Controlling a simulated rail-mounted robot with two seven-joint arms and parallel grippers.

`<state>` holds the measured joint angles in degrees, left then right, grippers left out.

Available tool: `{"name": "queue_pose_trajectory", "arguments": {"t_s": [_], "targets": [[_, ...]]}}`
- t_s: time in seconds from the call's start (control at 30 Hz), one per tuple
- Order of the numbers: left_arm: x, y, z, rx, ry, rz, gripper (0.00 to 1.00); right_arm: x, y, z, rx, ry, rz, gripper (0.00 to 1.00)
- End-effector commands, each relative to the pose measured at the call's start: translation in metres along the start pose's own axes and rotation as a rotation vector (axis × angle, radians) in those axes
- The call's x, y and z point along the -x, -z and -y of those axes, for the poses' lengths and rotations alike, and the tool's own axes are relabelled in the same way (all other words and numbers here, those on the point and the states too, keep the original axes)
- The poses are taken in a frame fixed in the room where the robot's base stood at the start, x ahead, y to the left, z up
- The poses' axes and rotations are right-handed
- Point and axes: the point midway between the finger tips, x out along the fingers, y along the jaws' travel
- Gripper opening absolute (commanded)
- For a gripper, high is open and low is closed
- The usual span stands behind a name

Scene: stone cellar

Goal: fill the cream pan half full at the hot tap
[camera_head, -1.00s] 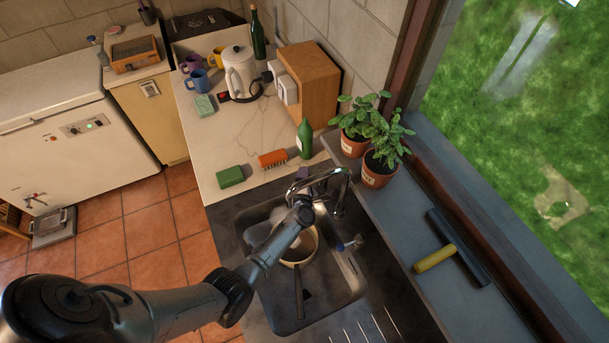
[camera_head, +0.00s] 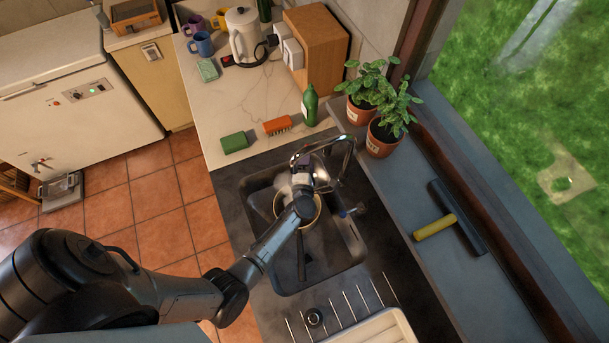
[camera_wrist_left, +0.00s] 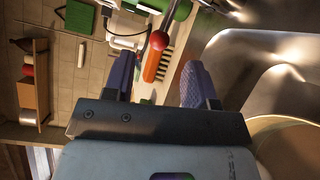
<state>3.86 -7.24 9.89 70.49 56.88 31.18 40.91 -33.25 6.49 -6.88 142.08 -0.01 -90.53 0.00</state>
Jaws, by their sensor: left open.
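The cream pan (camera_head: 317,212) sits in the sink, its dark handle (camera_head: 301,258) toward the near side. My arm covers much of it, and its contents are hidden. Part of a pale round rim, likely the pan (camera_wrist_left: 285,135), shows in the left wrist view. The curved metal tap (camera_head: 348,150) stands at the sink's back edge. A blue-marked handle (camera_head: 350,212) is on its right. A red ball knob (camera_wrist_left: 158,41) shows beyond and between the fingertips in the wrist view. My left gripper (camera_head: 303,165) is open near the tap; whether it touches the knob is unclear (camera_wrist_left: 160,75).
A green sponge (camera_head: 235,142), an orange brush (camera_head: 277,125) and a green bottle (camera_head: 310,106) stand behind the sink. Potted plants (camera_head: 386,132) and a yellow-handled squeegee (camera_head: 436,226) are on the sill.

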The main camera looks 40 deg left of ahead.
Motion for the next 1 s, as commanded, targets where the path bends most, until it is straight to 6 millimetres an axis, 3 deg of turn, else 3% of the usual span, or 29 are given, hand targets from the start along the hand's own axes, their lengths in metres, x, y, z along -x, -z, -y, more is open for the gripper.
{"name": "queue_pose_trajectory", "arguments": {"t_s": [0.2, 0.43, 0.8, 1.0], "targets": [[0.035, 0.0, 0.001, 0.001, 0.001, 0.0, 0.52, -0.002, -0.001, 0.0, 0.001, -0.001, 0.0, 0.43], [0.053, 0.0, 0.0, 0.001, 0.0, 0.0, 0.52, -0.003, -0.001, -0.002, 0.006, -0.005, 0.001, 0.43], [0.056, 0.0, 0.0, 0.0, 0.0, 0.0, 0.52, -0.003, -0.002, -0.003, 0.011, -0.009, 0.001, 0.43], [0.039, -0.01, -0.009, -0.051, 0.005, 0.086, 0.32, -0.001, -0.001, -0.003, 0.009, -0.008, 0.001, 0.43]]}}
